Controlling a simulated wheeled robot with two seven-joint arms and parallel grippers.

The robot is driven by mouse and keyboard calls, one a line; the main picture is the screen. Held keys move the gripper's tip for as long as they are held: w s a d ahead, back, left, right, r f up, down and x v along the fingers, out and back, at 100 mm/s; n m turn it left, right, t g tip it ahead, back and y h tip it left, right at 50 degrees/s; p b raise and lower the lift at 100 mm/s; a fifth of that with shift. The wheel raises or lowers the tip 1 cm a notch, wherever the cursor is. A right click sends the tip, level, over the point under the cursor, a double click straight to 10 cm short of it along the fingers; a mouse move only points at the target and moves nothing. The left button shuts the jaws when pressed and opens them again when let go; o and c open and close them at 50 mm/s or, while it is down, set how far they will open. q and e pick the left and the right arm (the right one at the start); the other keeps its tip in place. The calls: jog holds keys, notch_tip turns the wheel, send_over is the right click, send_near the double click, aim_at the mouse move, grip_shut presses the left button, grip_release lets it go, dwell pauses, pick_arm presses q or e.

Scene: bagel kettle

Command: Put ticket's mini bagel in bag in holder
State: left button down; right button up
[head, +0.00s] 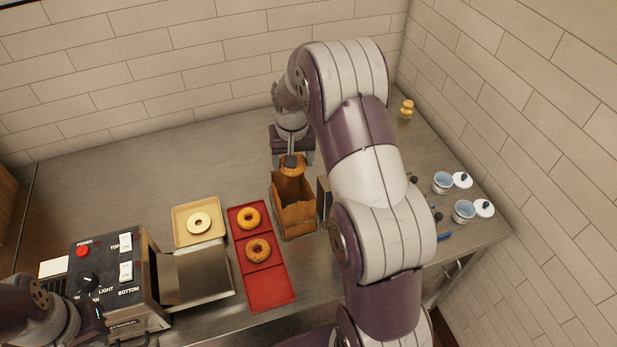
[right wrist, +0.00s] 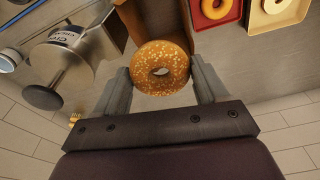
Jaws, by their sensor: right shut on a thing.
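A seeded mini bagel (right wrist: 160,52) is pinched between the two fingers of my right gripper (right wrist: 160,80). In the head view this bagel (head: 292,168) is at the top opening of a brown paper bag (head: 296,220); I cannot tell whether it is partly inside. The bag stands upright and open. Its holder is mostly hidden by the bag and my right arm. My left gripper (head: 45,312) is at the lower left beside the toaster-like machine; its fingers do not show clearly. A blank-looking white card (head: 53,267) lies behind that machine; no writing on it is readable.
A red tray (head: 268,290) holds two bagels, with its front compartment empty. A beige tray (head: 180,228) holds a pale bagel ring. The machine (head: 110,265) has a metal chute. White cups (head: 443,182) and lids stand at right. The back left counter is clear.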

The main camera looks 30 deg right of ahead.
aim_at(292, 175)
jog(key=shift+s+a+r+n, duration=0.3)
jog(key=shift+a+r+n, duration=0.25)
jog(key=shift+n, duration=0.45)
jog(key=f+b, duration=0.2)
jog(key=f, duration=0.1)
jog(key=f+b, duration=0.2)
jog(key=shift+w+d+f, duration=0.1)
jog(key=shift+w+d, duration=0.15)
jog(key=shift+d, duration=0.05)
pick_arm(q)
jog(key=f, duration=0.3)
jog(key=f+b, duration=0.1)
jog(key=f, duration=0.1)
jog(key=shift+s+a, duration=0.3)
jog(key=shift+a, duration=0.05)
pick_arm(e)
jog(key=shift+a+f, duration=0.1)
jog(key=shift+f, duration=0.6)
pick_arm(q)
jog(key=shift+d, duration=0.1)
pick_arm(e)
jog(key=shift+s, duration=0.1)
pick_arm(q)
jog(key=shift+r, duration=0.15)
